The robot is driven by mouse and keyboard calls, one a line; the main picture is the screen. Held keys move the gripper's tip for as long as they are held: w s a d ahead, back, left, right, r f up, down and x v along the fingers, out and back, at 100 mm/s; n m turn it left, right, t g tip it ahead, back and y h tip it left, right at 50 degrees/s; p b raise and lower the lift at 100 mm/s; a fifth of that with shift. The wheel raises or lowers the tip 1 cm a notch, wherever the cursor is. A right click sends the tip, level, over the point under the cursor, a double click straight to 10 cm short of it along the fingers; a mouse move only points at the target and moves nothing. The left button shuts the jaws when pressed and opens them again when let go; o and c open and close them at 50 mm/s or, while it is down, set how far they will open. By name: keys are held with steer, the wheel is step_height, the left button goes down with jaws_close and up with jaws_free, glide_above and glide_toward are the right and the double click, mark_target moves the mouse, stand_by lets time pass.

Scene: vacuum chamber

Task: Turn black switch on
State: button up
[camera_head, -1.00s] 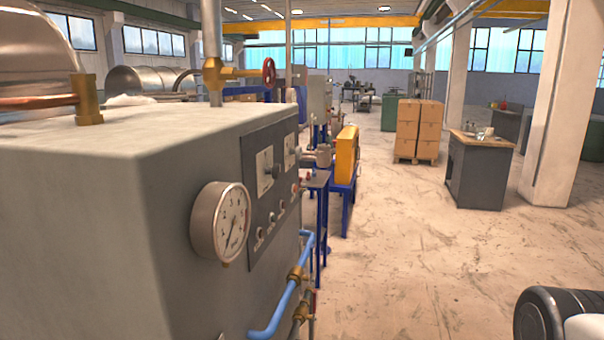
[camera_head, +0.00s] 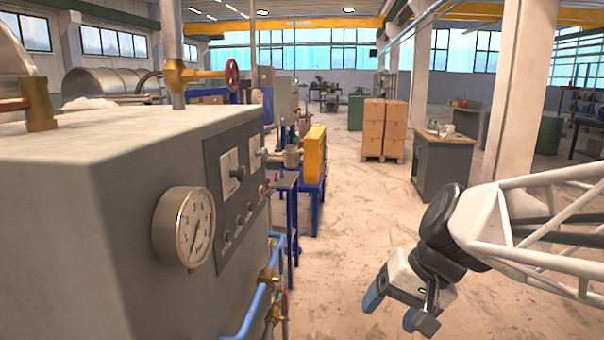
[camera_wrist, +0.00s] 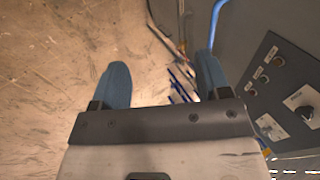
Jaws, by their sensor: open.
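A dark control panel (camera_head: 238,185) is set in the side of the grey cabinet. It carries two black rotary switches on pale plates, a nearer switch (camera_head: 237,173) and a farther switch (camera_head: 263,152), with several small knobs below. In the wrist view the panel (camera_wrist: 283,82) is at the right edge, with one black switch (camera_wrist: 307,113) partly in view. My gripper (camera_head: 397,304) is to the right of the cabinet, pointing down over the floor, apart from the panel. Its two blue fingers are spread and empty, also in the wrist view (camera_wrist: 163,70).
A round pressure gauge (camera_head: 184,229) sticks out on the near side of the panel. Blue pipes with brass valves (camera_head: 268,280) run below it. A yellow box (camera_head: 314,155) stands on a blue stand farther back.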

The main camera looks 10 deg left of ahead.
steer(key=w+a+r+g+y, duration=0.1)
steer(key=w+a+r+y, duration=0.3)
steer(key=w+a, duration=0.4)
steer(key=w+a+r+y, duration=0.3)
steer(key=w+a, duration=0.4)
steer(key=y, duration=0.6)
glide_toward(245, 174)
steer(key=a, duration=0.3)
steer(key=shift+r, duration=0.15)
steer(key=shift+a, duration=0.1)
steer(key=shift+a, duration=3.75)
steer(key=c, duration=0.9)
